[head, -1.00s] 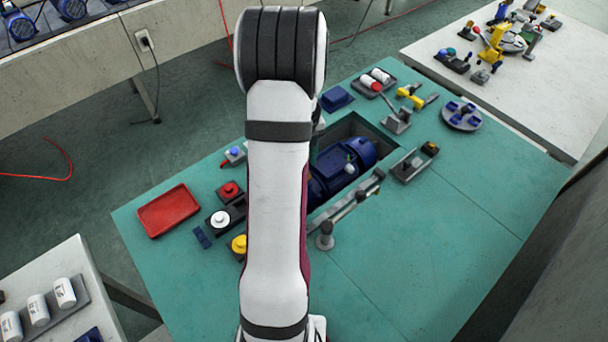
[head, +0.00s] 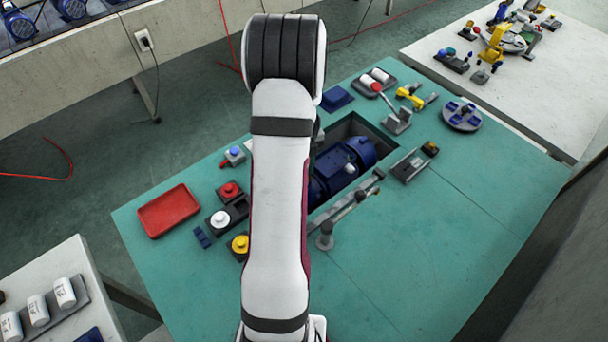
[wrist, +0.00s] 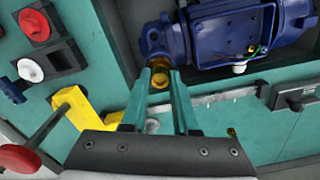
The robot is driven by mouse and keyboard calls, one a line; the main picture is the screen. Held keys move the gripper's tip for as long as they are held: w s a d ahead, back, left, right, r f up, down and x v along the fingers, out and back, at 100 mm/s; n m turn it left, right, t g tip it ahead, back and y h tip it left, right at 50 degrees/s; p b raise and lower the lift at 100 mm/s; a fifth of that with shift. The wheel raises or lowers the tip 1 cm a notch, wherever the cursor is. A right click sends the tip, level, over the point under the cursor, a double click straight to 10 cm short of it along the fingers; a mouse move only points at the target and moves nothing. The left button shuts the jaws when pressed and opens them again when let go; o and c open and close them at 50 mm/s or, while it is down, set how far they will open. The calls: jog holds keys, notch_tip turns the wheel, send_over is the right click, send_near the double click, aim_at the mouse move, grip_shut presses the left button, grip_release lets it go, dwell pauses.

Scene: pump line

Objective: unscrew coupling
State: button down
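The blue pump (head: 345,165) lies in a recess of the green bench, partly hidden by my arm in the head view. In the wrist view the pump body (wrist: 235,32) is at the top, with a blue end flange (wrist: 160,40) on its left. A small brass-coloured part (wrist: 160,80), perhaps the coupling, sits just below that flange. My gripper (wrist: 160,72) has its two teal fingers on either side of this part. I cannot tell whether they press on it or stand apart. In the head view the gripper is hidden behind my arm.
Red (head: 230,190), white (head: 220,218) and yellow (head: 240,244) knobs stand left of the recess, near a red tray (head: 168,210). A grey bar with a post (head: 325,240) lies along the recess's front edge. The bench's right front is clear.

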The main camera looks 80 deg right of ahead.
jog(key=c, duration=1.2)
grip_release()
grip_shut()
jog(key=n, duration=0.7)
jog(key=shift+o, duration=1.6)
grip_release()
jog(key=shift+r, duration=0.1)
jog(key=shift+r, duration=2.2)
